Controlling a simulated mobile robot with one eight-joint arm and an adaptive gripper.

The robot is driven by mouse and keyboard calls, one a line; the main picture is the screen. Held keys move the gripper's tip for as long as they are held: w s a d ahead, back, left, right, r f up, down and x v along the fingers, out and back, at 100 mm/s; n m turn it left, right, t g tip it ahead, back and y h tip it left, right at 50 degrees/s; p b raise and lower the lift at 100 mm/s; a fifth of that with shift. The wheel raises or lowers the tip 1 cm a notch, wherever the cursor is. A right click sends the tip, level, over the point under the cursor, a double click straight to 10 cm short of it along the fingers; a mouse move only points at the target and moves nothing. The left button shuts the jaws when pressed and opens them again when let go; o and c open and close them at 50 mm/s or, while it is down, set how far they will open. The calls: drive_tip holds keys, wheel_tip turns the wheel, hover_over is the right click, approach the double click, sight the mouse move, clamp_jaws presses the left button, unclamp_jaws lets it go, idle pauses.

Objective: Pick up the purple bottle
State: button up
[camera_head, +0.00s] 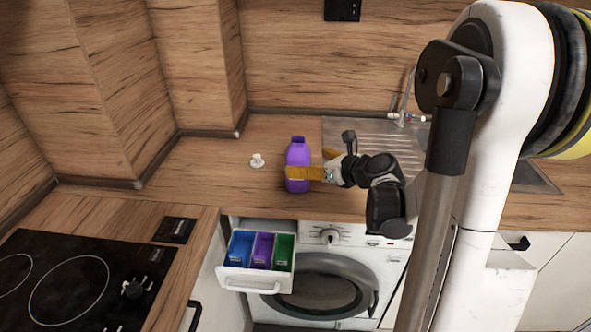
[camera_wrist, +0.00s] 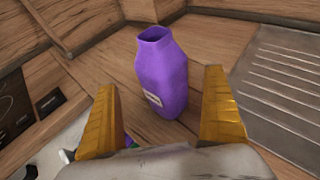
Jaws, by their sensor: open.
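The purple bottle (camera_head: 298,152) stands upright on the wooden counter, left of the sink, in the head view. It has an open neck and a small pale label. My gripper (camera_head: 306,164) is at the bottle from the right, with one yellow finger crossing in front of its lower part and the other partly hidden behind it. In the wrist view the bottle (camera_wrist: 162,78) stands ahead, between and beyond the tips of the two yellow fingers (camera_wrist: 160,82). The fingers are wide apart, with a visible gap on each side. My gripper is open and empty.
A small white object (camera_head: 257,161) stands on the counter left of the bottle. A drawer (camera_head: 256,280) with blue, purple and green compartments is pulled out below the counter. The sink drainer (camera_head: 365,138) is right; the black hob (camera_head: 75,275) is lower left.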

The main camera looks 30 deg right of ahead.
drive_tip(key=b+x, duration=0.1)
drive_tip(key=x, duration=0.2)
drive_tip(key=b+x, duration=0.1)
drive_tip(key=x, duration=0.1)
drive_tip(key=shift+w+d+f+b, duration=0.2)
drive_tip(key=shift+f+b, duration=0.1)
drive_tip(key=shift+f, duration=0.15)
drive_tip(key=shift+r, duration=0.1)
drive_tip(key=c, duration=1.5)
